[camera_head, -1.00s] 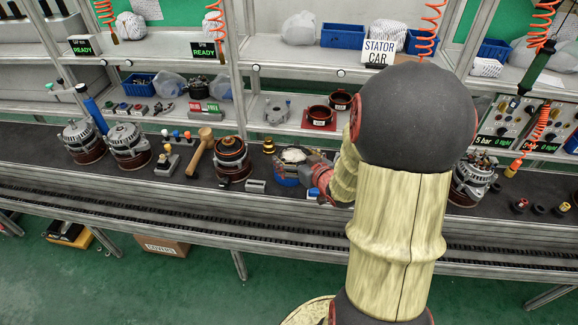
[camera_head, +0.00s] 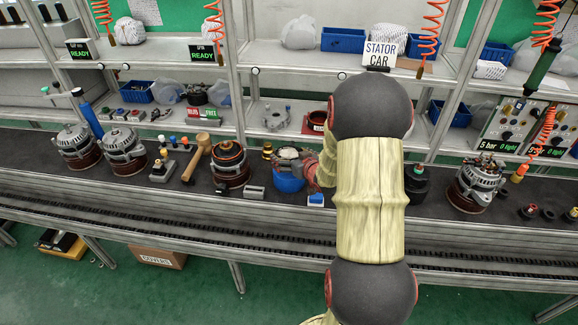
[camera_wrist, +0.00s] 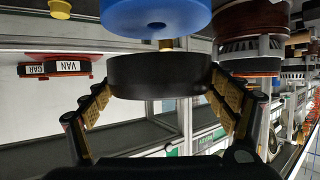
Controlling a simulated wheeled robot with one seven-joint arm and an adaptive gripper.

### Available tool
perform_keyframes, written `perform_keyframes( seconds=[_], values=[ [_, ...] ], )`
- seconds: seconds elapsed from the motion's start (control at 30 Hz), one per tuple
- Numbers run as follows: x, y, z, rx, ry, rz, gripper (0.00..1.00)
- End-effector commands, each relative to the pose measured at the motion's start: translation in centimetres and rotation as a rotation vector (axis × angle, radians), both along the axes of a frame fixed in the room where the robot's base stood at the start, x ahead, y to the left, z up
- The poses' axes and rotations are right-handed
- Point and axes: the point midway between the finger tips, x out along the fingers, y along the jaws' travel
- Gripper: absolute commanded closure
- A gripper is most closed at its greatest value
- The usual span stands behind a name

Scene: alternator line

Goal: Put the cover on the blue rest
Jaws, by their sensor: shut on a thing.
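The blue rest (camera_head: 289,183) stands on the dark bench, left of my arm. My gripper (camera_head: 312,172) comes in from the right and is partly hidden by my arm. The wrist view is upside down. There, both fingers of my gripper (camera_wrist: 160,105) are shut on the dark rim of the cover (camera_wrist: 155,78). The blue rest (camera_wrist: 155,18) is beyond the cover at the top edge, with a narrow gap between them. A short brass piece shows in that gap; I cannot tell what it belongs to.
A small grey block (camera_head: 255,192) and a blue-and-white block (camera_head: 316,200) lie close in front. An alternator (camera_head: 474,185) stands at the right.

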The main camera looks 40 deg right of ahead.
Motion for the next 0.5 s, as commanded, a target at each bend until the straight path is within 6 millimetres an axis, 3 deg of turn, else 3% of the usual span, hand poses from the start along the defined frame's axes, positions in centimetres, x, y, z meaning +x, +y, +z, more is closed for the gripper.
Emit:
perform_keyframes(
  seconds=[0.17,0.4,0.5],
  values=[
    [0.6,-0.3,-0.8,-0.001,-0.001,-0.001,0.42],
    [0.7,-0.3,-4.1,0.001,0.001,-0.001,0.42],
    [0.7,-0.4,-4.0,-0.001,-0.001,-0.001,0.42]
  ],
)
